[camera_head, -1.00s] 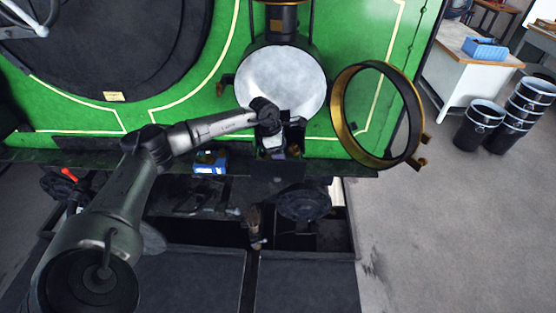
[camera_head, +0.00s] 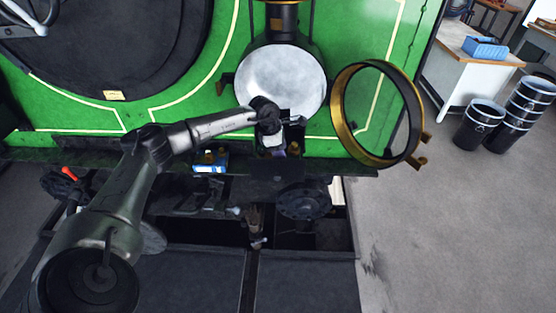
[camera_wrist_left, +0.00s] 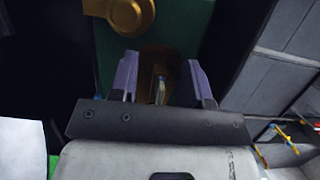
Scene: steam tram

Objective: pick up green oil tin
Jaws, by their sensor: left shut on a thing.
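My left gripper (camera_head: 280,152) is in front of the round white smokebox-like disc, just above the dark running-board edge. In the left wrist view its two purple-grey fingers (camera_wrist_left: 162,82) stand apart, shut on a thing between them. A dark green body (camera_wrist_left: 180,22) with a round brass part (camera_wrist_left: 130,14) lies just beyond the fingertips; it appears to be the green oil tin. A brownish brass part shows between the fingers, in shadow. In the head view the tin is hidden by the gripper, or too dark to tell. My right gripper is not in view.
A blue-and-white box (camera_head: 208,168) with small brass-coloured items beside it sits on the ledge (camera_head: 110,157) left of the gripper. A brass ring door (camera_head: 341,119) stands open at right. Black bins (camera_head: 478,122) and a workbench are farther right.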

